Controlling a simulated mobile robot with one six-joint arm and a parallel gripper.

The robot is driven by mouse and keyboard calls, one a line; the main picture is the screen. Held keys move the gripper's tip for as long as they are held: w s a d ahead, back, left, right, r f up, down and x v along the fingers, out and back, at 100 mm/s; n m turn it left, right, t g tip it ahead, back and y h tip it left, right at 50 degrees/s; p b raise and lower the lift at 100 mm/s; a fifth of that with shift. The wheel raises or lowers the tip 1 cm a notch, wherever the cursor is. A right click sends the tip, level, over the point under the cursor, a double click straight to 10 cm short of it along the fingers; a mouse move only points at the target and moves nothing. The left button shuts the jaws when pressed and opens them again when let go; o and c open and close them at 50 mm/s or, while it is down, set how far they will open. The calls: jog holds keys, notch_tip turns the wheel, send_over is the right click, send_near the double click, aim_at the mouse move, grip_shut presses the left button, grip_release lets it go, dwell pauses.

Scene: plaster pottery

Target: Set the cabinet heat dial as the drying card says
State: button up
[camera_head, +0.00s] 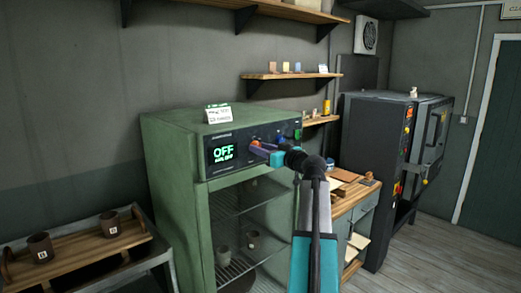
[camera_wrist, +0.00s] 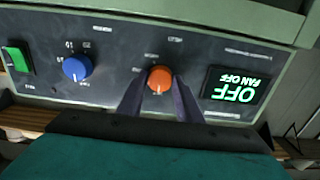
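The green drying cabinet (camera_head: 175,165) stands at centre in the head view, with a dark control panel along its top front. A folded white card (camera_head: 218,115) stands on its top; its print is too small to read. The display (camera_head: 222,153) reads OFF and FAN OFF; it also shows upside down in the wrist view (camera_wrist: 234,92). The panel has an orange dial (camera_wrist: 160,79) and a blue dial (camera_wrist: 77,68). My gripper (camera_wrist: 160,84) has one finger on each side of the orange dial. Whether the fingers press on it is unclear.
A green switch (camera_wrist: 17,59) sits beyond the blue dial. A rack with brown mugs (camera_head: 40,247) stands at the left. A wooden bench (camera_head: 352,196) and a dark kiln-like unit (camera_head: 375,140) stand at the right. Open floor (camera_head: 440,230) lies at the lower right.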

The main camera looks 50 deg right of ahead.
jog(key=shift+f+m+b, duration=0.1)
jog(key=shift+m+b, duration=0.3)
jog(key=shift+b, duration=0.05)
jog(key=m+b, duration=0.2)
jog(key=m, duration=1.7)
jog(key=shift+m, duration=0.3)
dwell(0.5)
